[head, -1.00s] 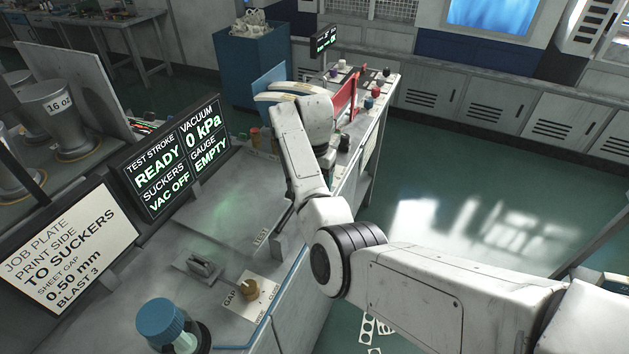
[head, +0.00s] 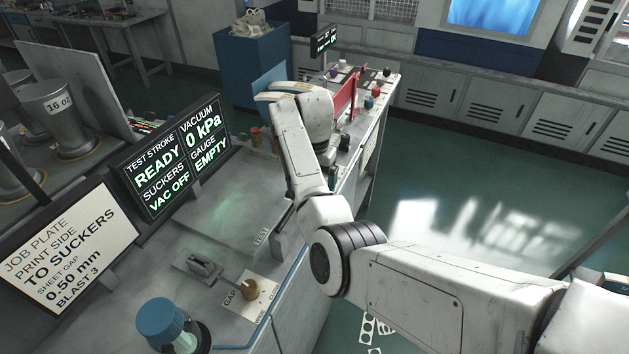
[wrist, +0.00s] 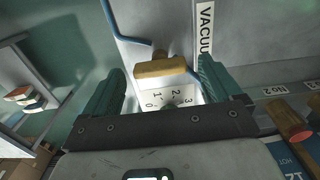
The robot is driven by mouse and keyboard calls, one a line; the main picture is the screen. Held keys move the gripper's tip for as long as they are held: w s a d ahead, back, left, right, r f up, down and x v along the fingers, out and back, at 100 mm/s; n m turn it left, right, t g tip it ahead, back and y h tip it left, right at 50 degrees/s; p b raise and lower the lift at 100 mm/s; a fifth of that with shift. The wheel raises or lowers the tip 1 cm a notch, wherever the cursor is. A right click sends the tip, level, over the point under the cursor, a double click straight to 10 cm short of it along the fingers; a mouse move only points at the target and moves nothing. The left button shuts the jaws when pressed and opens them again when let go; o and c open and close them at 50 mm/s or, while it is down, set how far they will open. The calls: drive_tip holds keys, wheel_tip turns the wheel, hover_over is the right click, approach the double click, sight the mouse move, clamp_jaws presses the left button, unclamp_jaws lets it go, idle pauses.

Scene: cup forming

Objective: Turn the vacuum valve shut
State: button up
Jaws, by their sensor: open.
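In the wrist view, a brass-coloured bar handle (wrist: 165,68), which looks like the vacuum valve's, lies crosswise between and a little beyond the fingertips. My gripper (wrist: 162,80) is open, with one teal finger on each side of the handle. I cannot tell whether either finger touches it. A partly hidden label reading "VACUU" (wrist: 205,25) is on the grey panel beside it. In the head view my gripper and the valve are hidden behind my arm. The display (head: 175,157) there reads "VAC OFF", vacuum "0 kPa", gauge "EMPTY".
A white plate with numbers (wrist: 165,97) shows between the fingers. A blue tube (wrist: 121,28) runs along the panel. Another brass-ended handle (wrist: 287,122) sits at right near "NO 2". In the head view, a gap knob (head: 247,288) and a blue-capped part (head: 160,320) are on the near bench.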

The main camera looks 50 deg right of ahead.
wheel_tip(320, 180, up, 10)
drive_tip(key=shift+r, duration=0.15)
idle(0.7)
